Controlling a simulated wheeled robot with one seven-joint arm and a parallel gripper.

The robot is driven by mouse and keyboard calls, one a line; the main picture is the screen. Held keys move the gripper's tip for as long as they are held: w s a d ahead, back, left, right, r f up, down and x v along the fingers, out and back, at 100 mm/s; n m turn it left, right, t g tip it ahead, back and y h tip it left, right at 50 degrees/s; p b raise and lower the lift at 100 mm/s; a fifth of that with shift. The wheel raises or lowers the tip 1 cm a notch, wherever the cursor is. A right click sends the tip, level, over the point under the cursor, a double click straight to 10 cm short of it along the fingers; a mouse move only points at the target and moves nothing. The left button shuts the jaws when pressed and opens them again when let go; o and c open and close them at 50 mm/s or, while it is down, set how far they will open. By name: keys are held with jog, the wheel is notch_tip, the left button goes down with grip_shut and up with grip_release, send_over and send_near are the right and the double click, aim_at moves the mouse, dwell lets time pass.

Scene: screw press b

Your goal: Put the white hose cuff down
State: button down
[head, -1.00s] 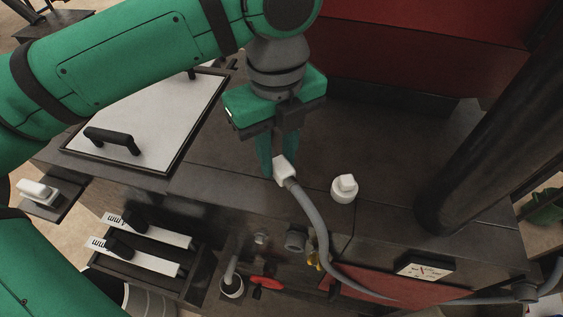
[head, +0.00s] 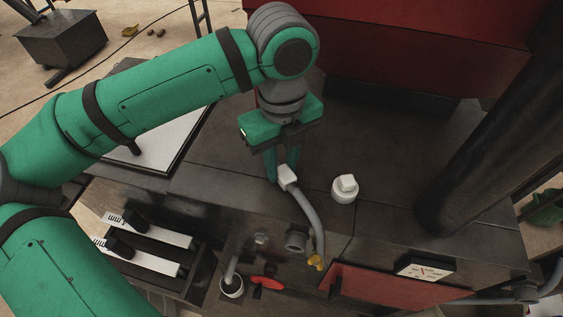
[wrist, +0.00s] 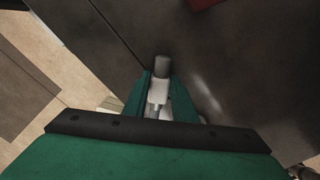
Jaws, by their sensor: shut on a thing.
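The white hose cuff (head: 288,177) is between the fingertips of my gripper (head: 279,170), over the dark machine top. A grey hose (head: 308,212) runs from the cuff over the front edge and down to a small yellow piece. In the wrist view my gripper (wrist: 158,95) has its two green fingers on either side of the pale cuff (wrist: 158,92), with a grey stub beyond it. I cannot tell whether the cuff touches the machine top (head: 240,155).
A white knobbed cap (head: 345,189) stands right of the cuff. A thick dark column (head: 470,160) rises at the right. A white-topped panel with black handles lies left, partly behind my arm. A gauge (head: 424,271) and red lever (head: 267,283) sit along the front. The top behind the cap is clear.

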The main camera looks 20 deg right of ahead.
aim_at(282, 167)
jog(key=shift+f, duration=0.15)
jog(key=c, duration=1.5)
grip_release()
jog(key=shift+o, duration=0.2)
notch_tip(282, 167, up, 12)
jog(key=shift+r, duration=0.2)
